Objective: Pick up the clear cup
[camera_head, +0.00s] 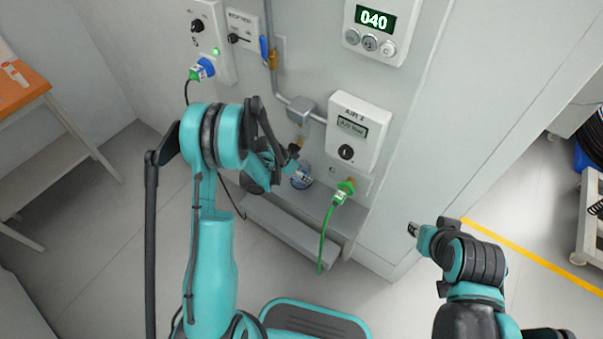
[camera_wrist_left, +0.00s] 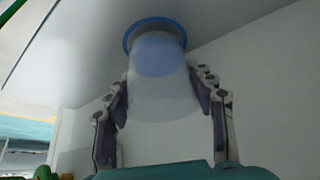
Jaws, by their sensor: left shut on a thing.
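The clear cup (camera_head: 301,177) is below the spout of a grey dispenser (camera_head: 300,112) on the wall, over a grey ledge. My left gripper (camera_head: 293,156) reaches it from the left and partly hides it. In the left wrist view the see-through cup (camera_wrist_left: 160,92), with a blue ring at its far end, is between the two fingers of my left gripper (camera_wrist_left: 160,88), which is shut on it. I cannot tell whether the cup touches the ledge. My right gripper (camera_head: 413,230) is away at the lower right, with nothing seen in it; its fingers are too small to read.
A white box with a small screen (camera_head: 357,135) is on the wall right of the cup. A green plug (camera_head: 343,192) with a hanging green cable is just right of the cup. A low grey step (camera_head: 290,232) is below. An orange-topped table (camera_head: 22,90) is far left.

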